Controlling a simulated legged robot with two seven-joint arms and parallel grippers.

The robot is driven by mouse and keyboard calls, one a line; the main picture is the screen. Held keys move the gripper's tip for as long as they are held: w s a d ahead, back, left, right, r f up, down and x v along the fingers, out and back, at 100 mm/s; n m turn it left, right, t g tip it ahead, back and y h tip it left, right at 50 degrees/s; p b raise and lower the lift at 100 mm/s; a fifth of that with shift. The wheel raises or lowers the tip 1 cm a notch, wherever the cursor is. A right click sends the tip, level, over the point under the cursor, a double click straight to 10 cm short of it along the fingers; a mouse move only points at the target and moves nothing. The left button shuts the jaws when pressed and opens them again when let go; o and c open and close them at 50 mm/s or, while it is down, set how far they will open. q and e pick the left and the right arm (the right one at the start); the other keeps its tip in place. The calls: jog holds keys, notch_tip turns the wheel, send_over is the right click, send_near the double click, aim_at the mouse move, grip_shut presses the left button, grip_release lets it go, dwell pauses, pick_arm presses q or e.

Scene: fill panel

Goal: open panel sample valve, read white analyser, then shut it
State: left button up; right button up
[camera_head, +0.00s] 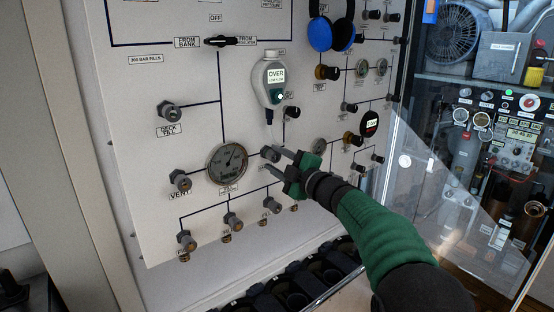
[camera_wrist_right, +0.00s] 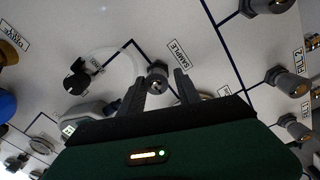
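The white analyser (camera_head: 269,82) hangs on the panel, its screen reading "OVER" with smaller text below. A thin clear tube runs down from it. The sample valve knob (camera_head: 269,153) sits below it, and in the right wrist view the knob (camera_wrist_right: 157,76) is beside the "SAMPLE" label (camera_wrist_right: 179,53). My right gripper (camera_head: 278,162) is at the knob. In the right wrist view its two fingers (camera_wrist_right: 158,90) are apart, one on each side of the knob, with gaps showing. My left gripper is not in view.
A round gauge (camera_head: 227,164) is left of the sample valve. Other knobs surround it, including the vent knob (camera_head: 180,180) and a black knob (camera_head: 291,112). Blue ear defenders (camera_head: 331,34) hang above right. A glass-fronted cabinet (camera_head: 480,150) stands at right, and dark cylinders (camera_head: 290,287) line the floor.

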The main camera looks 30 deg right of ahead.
jog(key=shift+o, duration=1.3)
jog(key=shift+w, duration=0.1)
jog(key=shift+d, duration=0.1)
jog(key=s+d+f, duration=0.1)
jog(key=s, duration=1.5)
jog(key=shift+s, duration=0.4)
jog(key=shift+d, duration=0.1)
